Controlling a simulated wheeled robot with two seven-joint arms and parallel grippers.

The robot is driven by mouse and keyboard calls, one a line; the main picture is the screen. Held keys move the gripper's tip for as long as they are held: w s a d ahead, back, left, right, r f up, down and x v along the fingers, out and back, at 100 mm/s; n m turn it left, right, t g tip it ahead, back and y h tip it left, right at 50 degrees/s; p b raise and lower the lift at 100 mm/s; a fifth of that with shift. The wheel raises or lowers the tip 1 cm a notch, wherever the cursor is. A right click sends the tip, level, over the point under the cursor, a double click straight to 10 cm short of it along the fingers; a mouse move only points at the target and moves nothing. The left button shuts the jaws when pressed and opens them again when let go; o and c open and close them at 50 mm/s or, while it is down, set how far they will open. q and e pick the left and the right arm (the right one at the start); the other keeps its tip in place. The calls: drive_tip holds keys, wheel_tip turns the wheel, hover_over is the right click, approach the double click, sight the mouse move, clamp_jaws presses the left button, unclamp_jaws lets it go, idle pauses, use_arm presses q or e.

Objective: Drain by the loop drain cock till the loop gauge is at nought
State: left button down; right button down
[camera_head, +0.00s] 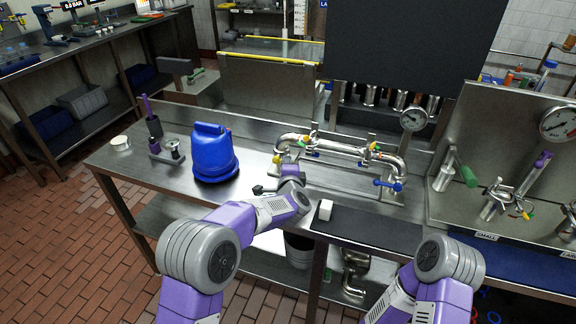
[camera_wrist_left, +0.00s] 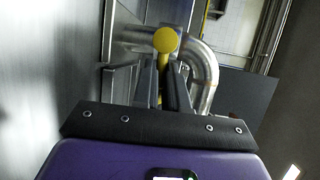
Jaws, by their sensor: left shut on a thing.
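The pipe loop (camera_head: 345,148) is a bright steel pipe with small coloured valve handles on the bench. The steel pipe bend is just behind. In the head view my left wrist is at the loop's left end and mostly hides the fingers. My right arm shows at lower right, but its gripper does not.
A blue jug-like container (camera_head: 214,155) stands left of the loop. A small white block (camera_head: 325,210) sits near the bench's front edge. A grey bucket (camera_head: 299,250) is below. A larger gauge (camera_head: 558,123) and steel fittings stand at right.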

use_arm(q)
drive_tip(key=shift+d+r+n+g+h+p, duration=0.15)
drive_tip(key=shift+r+n+g+h+p, duration=0.35)
drive_tip(key=shift+p, duration=1.65)
drive_tip(key=shift+d+r+n+g+h+p, duration=0.25)
drive_tip(key=shift+r+n+p, duration=0.45)
drive_tip(key=shift+p, duration=1.45)
drive_tip(key=shift+a+n+h+p, duration=0.2)
drive_tip(key=shift+n+h+p, duration=0.15)
drive_tip(key=shift+n+p, duration=0.25)
drive_tip(key=shift+w+a+r+n+g+h+p, duration=0.1)
drive_tip(key=shift+a+r+n+g+h+p, duration=0.15)
drive_tip(key=shift+n+g+p, duration=0.2)
drive_tip(key=c, duration=1.2)
unclamp_jaws()
drive_tip(key=shift+d, duration=0.1)
drive_tip(key=shift+o, duration=0.2)
drive_tip(key=shift+a+n, duration=0.25)
drive_tip(key=shift+a, duration=0.05)
drive_tip(key=p+v, duration=0.1)
drive_tip(key=v, duration=0.6)
drive_tip(key=shift+s, duration=0.2)
drive_tip(key=shift+d, duration=0.1)
